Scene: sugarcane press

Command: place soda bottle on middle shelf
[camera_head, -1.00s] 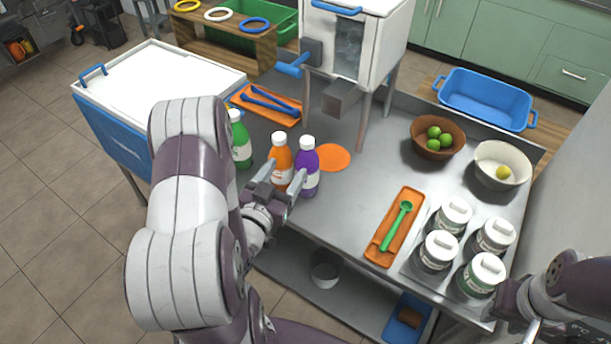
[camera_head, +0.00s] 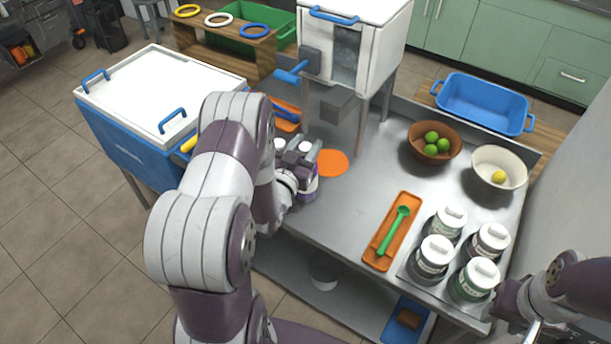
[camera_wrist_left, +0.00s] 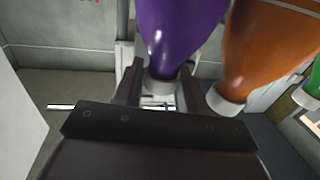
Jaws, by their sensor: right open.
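In the left wrist view the cap and neck of the purple bottle (camera_wrist_left: 177,35) show between the two spread fingers of my left gripper (camera_wrist_left: 160,92), which looks open. An orange bottle (camera_wrist_left: 262,50) is close beside it there, with a green bottle (camera_wrist_left: 314,82) at the right edge. My arm mostly hides these two in the head view. A lower shelf (camera_head: 285,262) runs under the table. My right gripper (camera_head: 527,328) is open, at the bottom right.
The white press (camera_head: 352,45) stands behind. An orange tray with a green spoon (camera_head: 394,230) and several lidded jars (camera_head: 472,280) are at right. A white bowl (camera_head: 325,275) is on the lower shelf.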

